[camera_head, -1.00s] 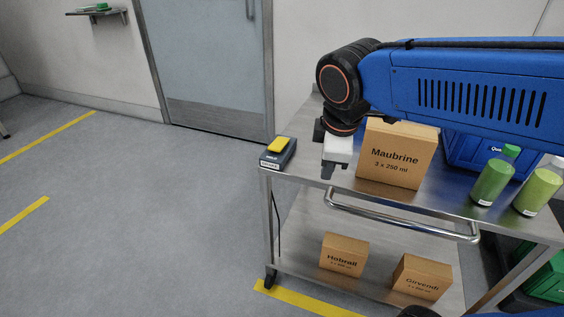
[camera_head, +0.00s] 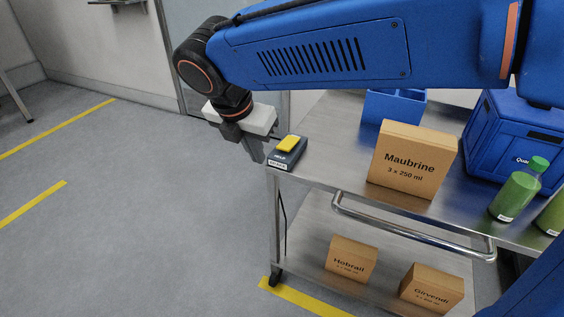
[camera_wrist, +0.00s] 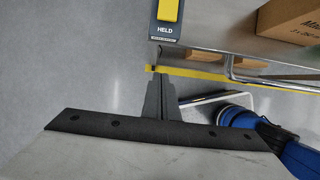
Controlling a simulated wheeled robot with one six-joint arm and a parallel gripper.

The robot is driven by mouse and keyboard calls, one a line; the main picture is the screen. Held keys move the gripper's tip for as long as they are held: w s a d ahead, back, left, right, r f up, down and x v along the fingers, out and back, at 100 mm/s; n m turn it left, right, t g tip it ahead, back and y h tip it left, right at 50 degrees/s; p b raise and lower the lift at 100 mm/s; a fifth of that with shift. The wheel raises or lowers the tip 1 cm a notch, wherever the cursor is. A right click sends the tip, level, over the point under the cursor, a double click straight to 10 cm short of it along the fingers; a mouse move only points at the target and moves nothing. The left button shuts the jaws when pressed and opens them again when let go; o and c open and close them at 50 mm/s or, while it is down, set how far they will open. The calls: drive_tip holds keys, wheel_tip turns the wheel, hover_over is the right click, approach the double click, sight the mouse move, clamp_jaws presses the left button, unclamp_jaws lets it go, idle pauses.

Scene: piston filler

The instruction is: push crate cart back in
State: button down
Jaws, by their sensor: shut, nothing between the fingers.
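A steel two-shelf cart (camera_head: 340,150) with a tubular handle (camera_head: 410,232) stands at the right in the head view. In the wrist view my gripper (camera_wrist: 158,80) shows over the floor, beside the cart edge and the handle (camera_wrist: 265,75). I cannot tell whether it touches the cart.
A dark box with a yellow top, labelled "HELD" (camera_head: 285,158), sits at the cart's corner. A Maubrine carton (camera_head: 411,165), a blue bin (camera_head: 392,107) and green bottles (camera_head: 516,195) stand on top. Cartons (camera_head: 350,260) sit below. The floor at left (camera_head: 110,230) is clear.

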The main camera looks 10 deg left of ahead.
sight(322, 108)
drive_tip(key=x, duration=0.3)
drive_tip(key=w+x, duration=0.1)
drive_tip(key=x, duration=0.3)
drive_tip(key=w+x, duration=0.1)
drive_tip(key=x, duration=0.3)
drive_tip(key=shift+d+r, duration=0.25)
drive_tip(key=shift+r, duration=0.2)
drive_tip(key=shift+w+d, duration=0.2)
drive_tip(key=shift+w, duration=0.5)
drive_tip(key=shift+w, duration=0.15)
drive_tip(key=w+d, duration=0.4)
drive_tip(key=w, duration=0.8)
drive_tip(key=w+d, duration=0.4)
drive_tip(key=w, duration=0.9)
drive_tip(key=w+d, duration=0.4)
drive_tip(key=w, duration=0.8)
drive_tip(key=shift+w+d, duration=0.2)
drive_tip(key=shift+w, duration=0.1)
drive_tip(key=shift+w+d+r, duration=0.1)
drive_tip(key=shift+w+r, duration=0.05)
drive_tip(key=shift+w, duration=0.1)
